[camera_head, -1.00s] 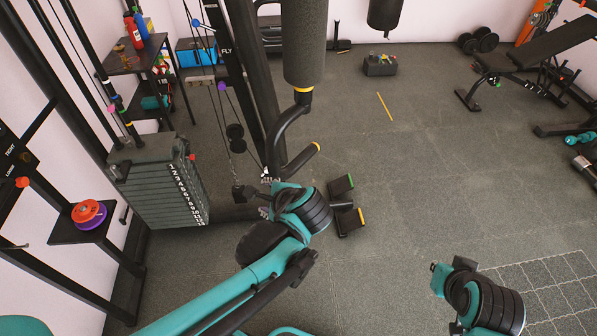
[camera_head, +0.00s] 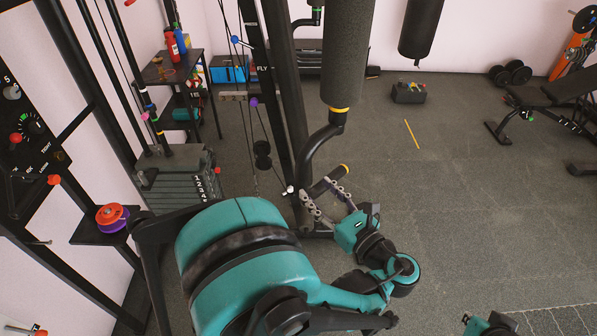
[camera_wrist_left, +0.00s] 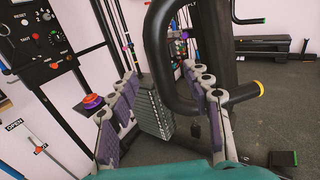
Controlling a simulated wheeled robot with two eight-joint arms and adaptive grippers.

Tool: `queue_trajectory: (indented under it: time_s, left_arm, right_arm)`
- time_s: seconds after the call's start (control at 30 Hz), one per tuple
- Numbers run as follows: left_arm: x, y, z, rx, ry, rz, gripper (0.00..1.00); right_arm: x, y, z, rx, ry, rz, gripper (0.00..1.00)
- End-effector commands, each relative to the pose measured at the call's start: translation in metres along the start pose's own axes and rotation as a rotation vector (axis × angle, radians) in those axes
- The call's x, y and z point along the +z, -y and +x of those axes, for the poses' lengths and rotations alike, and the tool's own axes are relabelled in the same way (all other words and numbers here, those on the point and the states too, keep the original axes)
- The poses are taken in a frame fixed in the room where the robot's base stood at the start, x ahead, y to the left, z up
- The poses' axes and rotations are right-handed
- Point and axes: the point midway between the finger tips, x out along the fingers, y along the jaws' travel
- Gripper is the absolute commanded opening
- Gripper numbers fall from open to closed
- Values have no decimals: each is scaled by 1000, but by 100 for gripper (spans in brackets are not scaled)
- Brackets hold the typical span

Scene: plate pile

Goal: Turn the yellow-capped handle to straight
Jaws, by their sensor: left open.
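The yellow-capped handle (camera_head: 325,183) is a short black bar with a yellow end, at the foot of a curved black arm under a padded roller. My left gripper (camera_head: 325,203) is open just below the handle. In the left wrist view the gripper (camera_wrist_left: 160,85) has its fingers spread, with the right finger in front of part of the handle. Contact cannot be told. My right gripper's fingers are not in view.
A black roller pad (camera_head: 348,55) hangs above the handle. The weight stack (camera_head: 180,180) and a black shelf with red and purple discs (camera_head: 112,217) stand left. A control panel (camera_wrist_left: 40,35) shows in the left wrist view. Floor to the right is mostly clear.

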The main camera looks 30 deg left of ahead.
Motion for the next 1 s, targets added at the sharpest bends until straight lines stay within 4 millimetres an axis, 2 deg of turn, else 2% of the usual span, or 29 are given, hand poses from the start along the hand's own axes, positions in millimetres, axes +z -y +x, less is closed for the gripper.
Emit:
queue_trajectory:
  time_s: [0.43,0.6,0.83,0.87,1.0]
  left_arm:
    - [-1,-2,65,5,1,2,50]
    - [0,-1,75,2,1,2,50]
    - [0,-1,76,1,0,1,50]
    - [0,-1,75,1,0,1,44]
    - [0,-1,75,1,0,1,7]
  right_arm:
    - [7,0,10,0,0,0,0]
    - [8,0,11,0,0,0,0]
    - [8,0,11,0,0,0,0]
    - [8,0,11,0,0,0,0]
    - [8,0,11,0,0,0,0]
